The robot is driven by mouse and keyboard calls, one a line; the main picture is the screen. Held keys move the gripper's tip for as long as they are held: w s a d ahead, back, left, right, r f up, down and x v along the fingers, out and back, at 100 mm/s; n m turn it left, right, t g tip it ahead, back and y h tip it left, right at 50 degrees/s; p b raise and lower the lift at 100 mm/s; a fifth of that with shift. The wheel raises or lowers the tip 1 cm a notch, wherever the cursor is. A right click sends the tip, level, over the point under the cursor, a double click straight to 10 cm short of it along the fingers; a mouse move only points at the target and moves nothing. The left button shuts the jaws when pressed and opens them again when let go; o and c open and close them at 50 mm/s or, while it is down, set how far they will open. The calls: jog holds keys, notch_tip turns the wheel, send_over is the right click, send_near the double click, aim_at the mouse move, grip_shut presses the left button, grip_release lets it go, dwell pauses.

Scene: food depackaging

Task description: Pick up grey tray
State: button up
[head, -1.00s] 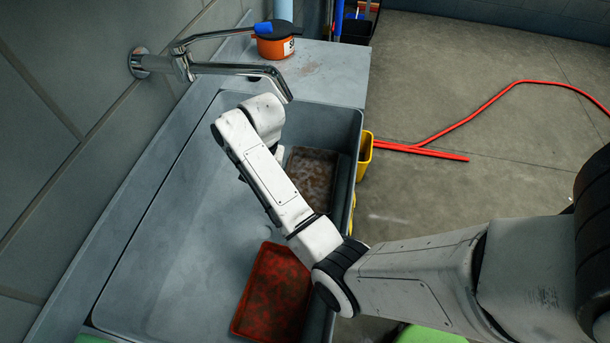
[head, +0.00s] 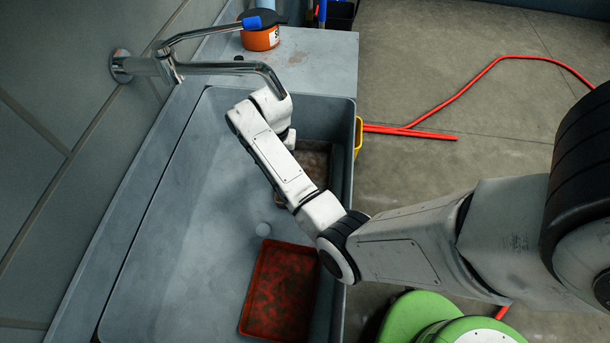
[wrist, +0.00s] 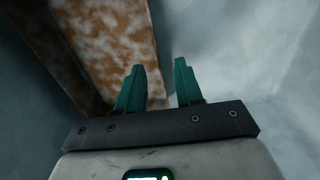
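The grey tray (head: 318,160), stained brown, lies in the far right part of the sink, partly hidden by my arm in the head view. The tray's wall line runs up through that gap in the picture. I cannot tell whether the fingers reach down around the wall or touch it. The fingers are hidden in the head view.
A red stained tray (head: 280,290) lies nearer in the sink (head: 190,230). A chrome tap (head: 220,68) reaches over the sink near my wrist. An orange container (head: 261,38) stands on the counter behind. A yellow object (head: 358,135) hangs outside the sink's right rim.

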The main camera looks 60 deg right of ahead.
jog(key=shift+s+a+f, duration=0.15)
jog(key=shift+f, duration=2.1)
grip_shut()
